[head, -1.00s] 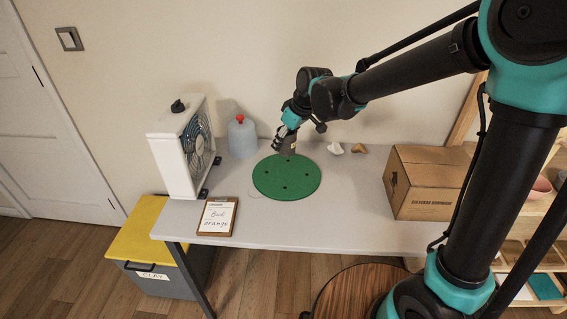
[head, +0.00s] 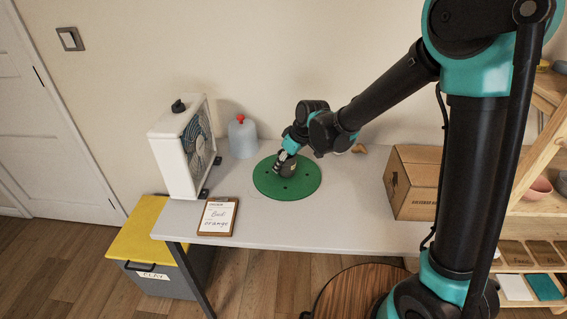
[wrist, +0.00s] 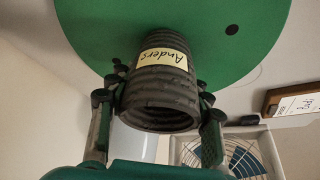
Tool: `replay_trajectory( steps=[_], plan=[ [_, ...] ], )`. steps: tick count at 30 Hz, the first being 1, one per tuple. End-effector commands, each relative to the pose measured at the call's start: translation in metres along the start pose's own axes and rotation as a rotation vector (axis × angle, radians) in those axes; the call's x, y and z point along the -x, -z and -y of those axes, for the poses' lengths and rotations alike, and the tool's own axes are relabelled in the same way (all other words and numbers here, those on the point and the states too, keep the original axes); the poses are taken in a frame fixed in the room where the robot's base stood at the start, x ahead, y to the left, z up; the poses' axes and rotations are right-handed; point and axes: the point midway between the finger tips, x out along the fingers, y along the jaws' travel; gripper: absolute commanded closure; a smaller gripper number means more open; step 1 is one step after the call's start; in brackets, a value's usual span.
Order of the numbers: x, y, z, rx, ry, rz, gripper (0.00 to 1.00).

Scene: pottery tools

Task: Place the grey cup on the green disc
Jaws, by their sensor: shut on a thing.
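The grey cup (wrist: 162,90) is ribbed and dark, with a paper label reading "Anders". My gripper (wrist: 158,112) is shut on it, one finger on each side, in the wrist view. In the head view the cup (head: 287,168) is over the green disc (head: 284,188), a little behind its middle, with my gripper (head: 283,160) around its upper part. The disc is flat and round with small dark holes and lies on the grey table. I cannot tell whether the cup's base touches the disc.
A white fan (head: 184,150) and a bottle with a red cap (head: 242,138) stand left of the disc. A clipboard (head: 217,216) lies at the front left. A cardboard box (head: 412,182) stands at the right.

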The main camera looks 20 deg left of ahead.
Motion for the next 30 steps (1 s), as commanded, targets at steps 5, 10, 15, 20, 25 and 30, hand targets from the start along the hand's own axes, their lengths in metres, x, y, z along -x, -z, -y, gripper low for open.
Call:
replay_trajectory(
  steps=[5,10,15,20,25,30],
  plan=[
    [-0.002,-0.001,0.000,0.000,0.000,0.000,0.43],
    [-0.002,-0.001,0.000,0.000,0.000,0.000,0.29],
    [-0.002,-0.001,0.000,0.000,0.000,0.000,0.29],
    [0.002,0.000,0.000,0.000,0.000,0.000,0.29],
    [0.020,0.000,0.000,0.000,0.000,0.000,0.29],
    [0.048,0.000,0.000,-0.001,-0.001,0.000,0.29]
  ],
)
